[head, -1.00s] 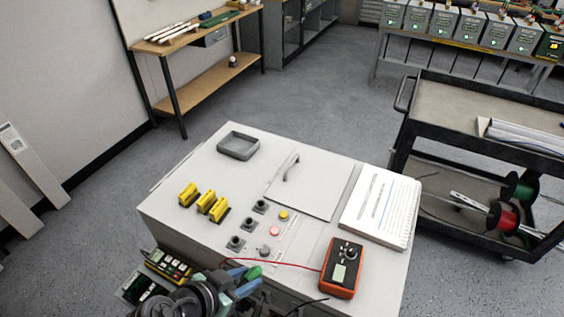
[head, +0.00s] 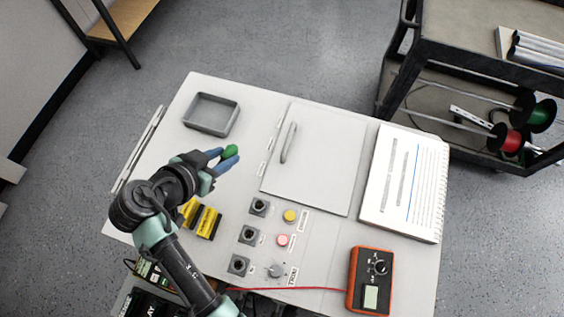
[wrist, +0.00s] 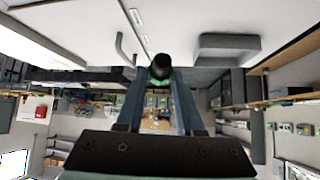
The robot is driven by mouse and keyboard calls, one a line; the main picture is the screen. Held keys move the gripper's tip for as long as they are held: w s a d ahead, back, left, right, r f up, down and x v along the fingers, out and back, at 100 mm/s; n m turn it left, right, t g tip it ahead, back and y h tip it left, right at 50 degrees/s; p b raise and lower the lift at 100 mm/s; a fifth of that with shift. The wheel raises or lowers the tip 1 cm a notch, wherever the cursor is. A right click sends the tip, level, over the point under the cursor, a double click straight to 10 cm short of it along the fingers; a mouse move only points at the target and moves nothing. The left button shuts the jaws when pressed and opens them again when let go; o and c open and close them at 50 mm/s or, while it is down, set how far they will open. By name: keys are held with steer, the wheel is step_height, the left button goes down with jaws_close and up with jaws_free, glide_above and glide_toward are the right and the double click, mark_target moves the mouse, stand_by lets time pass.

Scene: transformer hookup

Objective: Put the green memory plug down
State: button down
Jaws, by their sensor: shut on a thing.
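My gripper (head: 220,160) is shut on the green memory plug (head: 230,152), whose rounded green end sticks out between the blue fingertips. It is over the white cabinet top, in front of the grey tray and left of the hinged panel. In the wrist view, the plug (wrist: 161,66) shows a dark round end with some green, between the two fingers (wrist: 160,85). How high the plug is above the surface I cannot tell.
The empty grey tray (head: 211,115) lies at the back left. Yellow blocks (head: 208,222), partly hidden by my arm, black sockets (head: 249,235), buttons (head: 290,215), a raised panel handle (head: 289,142), a notebook (head: 404,182) and an orange meter (head: 370,281) occupy the top. Bare surface lies around the tray.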

steer(key=b, duration=0.3)
steer(key=shift+f, duration=0.3)
steer(key=b, duration=0.5)
steer(key=shift+s+r+b, duration=0.15)
steer(key=shift+b, duration=0.65)
steer(key=shift+r, duration=0.25)
step_height(320, 180, down, 10)
steer(key=shift+f, duration=0.1)
steer(key=shift+f+b, duration=0.1)
steer(key=shift+b, duration=0.25)
steer(key=c, duration=0.5)
jaws_free()
steer(key=shift+c, duration=0.2)
